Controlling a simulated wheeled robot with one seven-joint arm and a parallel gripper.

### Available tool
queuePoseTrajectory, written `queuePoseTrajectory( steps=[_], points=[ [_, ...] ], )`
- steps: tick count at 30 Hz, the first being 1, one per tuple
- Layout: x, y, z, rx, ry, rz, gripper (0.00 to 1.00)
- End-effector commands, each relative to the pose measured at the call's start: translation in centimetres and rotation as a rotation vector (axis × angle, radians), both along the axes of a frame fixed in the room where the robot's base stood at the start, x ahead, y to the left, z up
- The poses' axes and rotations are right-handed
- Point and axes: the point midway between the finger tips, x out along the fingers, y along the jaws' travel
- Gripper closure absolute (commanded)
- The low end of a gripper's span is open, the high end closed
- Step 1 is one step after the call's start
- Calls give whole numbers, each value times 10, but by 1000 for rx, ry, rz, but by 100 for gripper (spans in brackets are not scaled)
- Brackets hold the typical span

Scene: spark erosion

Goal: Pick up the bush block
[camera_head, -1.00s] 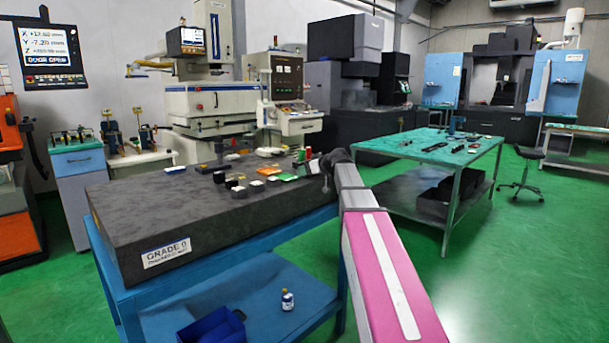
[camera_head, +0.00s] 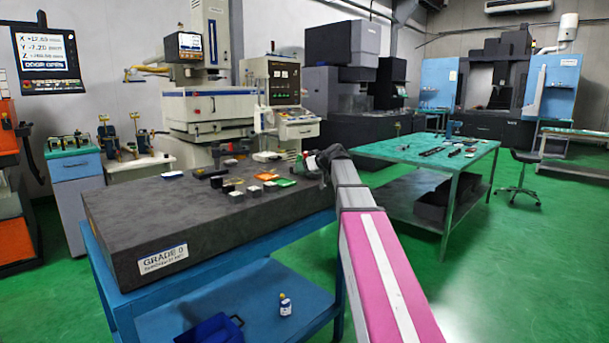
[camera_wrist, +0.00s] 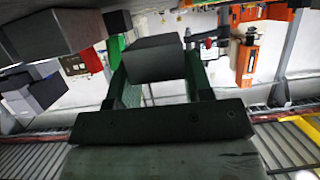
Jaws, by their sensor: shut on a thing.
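In the wrist view the bush block (camera_wrist: 152,62), a dark grey square-edged block, sits between the two fingers of my gripper (camera_wrist: 155,68). The fingers have green inner faces and are shut on it. The block hides what lies directly behind it. In the head view the end of my arm (camera_head: 330,158) is at the right end of the dark granite plate (camera_head: 130,218). My fingers and the held block cannot be made out clearly there.
Several small blocks and coloured pieces (camera_head: 236,196) lie on the plate left of my arm. Dark blocks (camera_wrist: 48,35) show at the left of the wrist view. A green-topped table (camera_head: 400,150) stands to the right. The plate's front left is clear.

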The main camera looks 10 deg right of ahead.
Motion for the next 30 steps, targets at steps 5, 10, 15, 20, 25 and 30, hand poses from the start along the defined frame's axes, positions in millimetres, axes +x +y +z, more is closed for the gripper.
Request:
queuePoseTrajectory(
  steps=[5, 10, 15, 20, 25, 30],
  points=[
    [-35, -3, 25, 0, -3, -1, 95],
    [-69, -8, 46, 1, -2, -2, 95],
    [-95, -12, 62, 1, -2, -1, 95],
    [-109, -14, 72, 1, -3, -2, 95],
    [-111, -13, 67, 1, -1, -52, 95],
    [-98, -10, 42, -1, -1, -229, 95]
  ],
)
